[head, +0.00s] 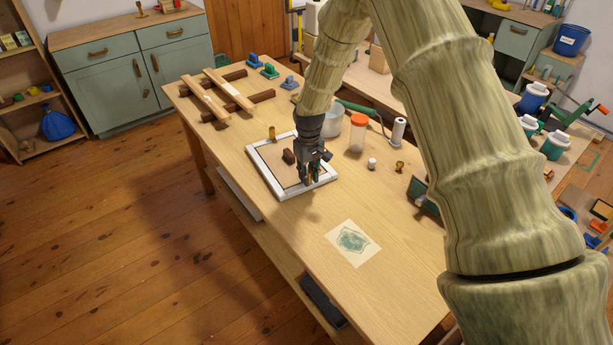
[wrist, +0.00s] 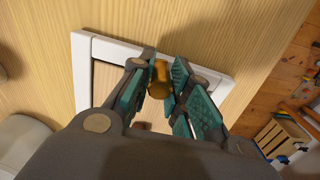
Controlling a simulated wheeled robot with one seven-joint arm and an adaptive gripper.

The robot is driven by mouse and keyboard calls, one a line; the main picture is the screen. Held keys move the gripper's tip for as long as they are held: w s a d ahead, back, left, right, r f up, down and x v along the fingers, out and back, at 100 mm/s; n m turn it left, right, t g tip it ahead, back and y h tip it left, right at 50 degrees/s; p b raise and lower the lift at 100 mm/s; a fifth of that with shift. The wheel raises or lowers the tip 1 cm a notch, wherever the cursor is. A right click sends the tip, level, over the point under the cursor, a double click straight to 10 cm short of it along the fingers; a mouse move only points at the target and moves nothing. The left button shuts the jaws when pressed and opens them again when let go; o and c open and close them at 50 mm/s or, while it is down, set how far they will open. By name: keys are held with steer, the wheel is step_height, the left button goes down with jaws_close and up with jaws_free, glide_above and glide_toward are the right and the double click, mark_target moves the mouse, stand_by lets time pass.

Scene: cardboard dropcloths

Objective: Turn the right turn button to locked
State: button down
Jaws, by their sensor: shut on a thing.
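A white-edged frame (head: 263,178) with a tan panel lies flat on the workbench; its white edge also shows in the wrist view (wrist: 110,48). One small brass turn button (head: 272,133) stands at the frame's far-left edge. My gripper (head: 311,183) points down over the opposite, near-right edge. In the wrist view its teal-padded fingers are shut on the right turn button (wrist: 160,82), a brass piece at the white edge. The fingers hide much of it in the head view, and I cannot tell which way it is turned. A dark brown handle (head: 288,156) sits on the panel.
An orange-lidded jar (head: 357,133), a small white pot (head: 372,163) and a metal bowl (head: 332,122) stand right of the frame. A printed sheet (head: 352,242) lies in front. Wooden strips (head: 228,90) lie at the back left. The bench's near end is mostly clear.

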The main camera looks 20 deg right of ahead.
mark_target(309, 171)
steer(key=shift+m, duration=0.8)
steer(key=c, duration=1.3)
jaws_free()
steer(key=shift+r, duration=0.15)
step_height(309, 171, up, 12)
